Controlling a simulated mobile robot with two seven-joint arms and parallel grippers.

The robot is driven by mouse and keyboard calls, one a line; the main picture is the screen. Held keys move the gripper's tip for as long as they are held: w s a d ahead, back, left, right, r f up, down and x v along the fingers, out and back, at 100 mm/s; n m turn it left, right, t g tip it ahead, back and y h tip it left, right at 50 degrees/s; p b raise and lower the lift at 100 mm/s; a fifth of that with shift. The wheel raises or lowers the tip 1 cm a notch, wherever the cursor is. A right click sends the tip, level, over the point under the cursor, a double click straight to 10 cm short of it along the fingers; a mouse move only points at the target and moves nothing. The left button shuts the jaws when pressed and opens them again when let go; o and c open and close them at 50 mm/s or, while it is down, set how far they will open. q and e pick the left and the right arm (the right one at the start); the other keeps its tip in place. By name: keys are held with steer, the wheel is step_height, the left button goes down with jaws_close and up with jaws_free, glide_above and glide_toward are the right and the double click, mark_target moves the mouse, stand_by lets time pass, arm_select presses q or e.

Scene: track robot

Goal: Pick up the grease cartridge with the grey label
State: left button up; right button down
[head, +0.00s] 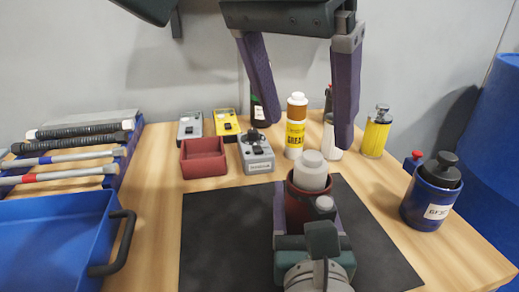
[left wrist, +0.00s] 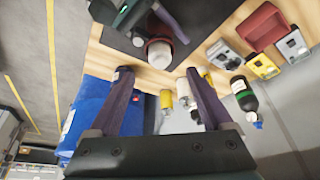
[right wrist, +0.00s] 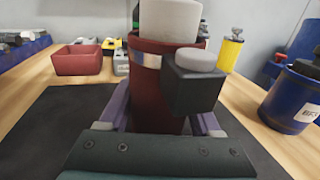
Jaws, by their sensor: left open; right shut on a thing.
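I cannot make out a grey label on either. My left gripper (head: 306,132) is open and empty, above and in front of these, fingers pointing down. My right gripper (head: 308,198) is shut on a dark red pot (right wrist: 158,95) with a pale band and a black side block. A white cylinder (right wrist: 170,20) stands in this pot.
A yellow canister (head: 376,136) and a blue pot (head: 424,208) stand to the right. A red bin (head: 203,158) and a grey meter (head: 257,154) are left of the cartridges. A blue tray (head: 58,240) fills the front left. A black mat (head: 225,235) lies in front.

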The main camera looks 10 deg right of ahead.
mark_target(310, 157)
arm_select(q)
steer(key=shift+x, duration=3.15)
jaws_close()
